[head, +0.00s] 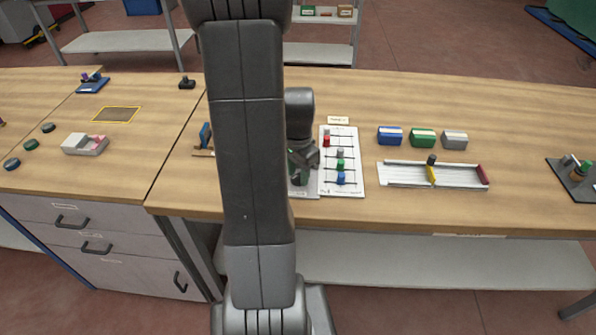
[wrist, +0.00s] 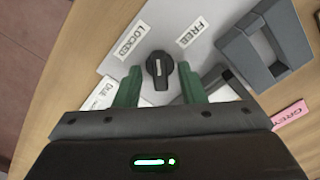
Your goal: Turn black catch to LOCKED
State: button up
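The black catch (wrist: 159,66) is a small dark knob with a white line on a pale plate (wrist: 178,47). In the wrist view its white line runs nearly straight up and down. The LOCKED label (wrist: 131,38) lies up and left of it, the FREE label (wrist: 191,32) up and right. My gripper (wrist: 159,71) is open, one green finger on each side of the catch, with a visible gap on both sides. In the head view my gripper (head: 302,160) is partly behind my arm and the catch is hidden.
A grey block-like handle (wrist: 265,45) stands right of the catch, near a pink GREY label (wrist: 291,114). In the head view a white board with coloured sliders (head: 354,178) stands just right of my gripper. Blue, green and grey boxes (head: 390,136) sit farther right.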

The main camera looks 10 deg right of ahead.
jog(key=shift+c, duration=0.5)
grip_shut()
jog(key=shift+n, duration=0.4)
jog(key=n, duration=0.3)
jog(key=shift+b, duration=0.35)
jog(key=n, duration=0.4)
jog(key=shift+n, duration=0.3)
jog(key=shift+o, duration=0.5)
grip_release()
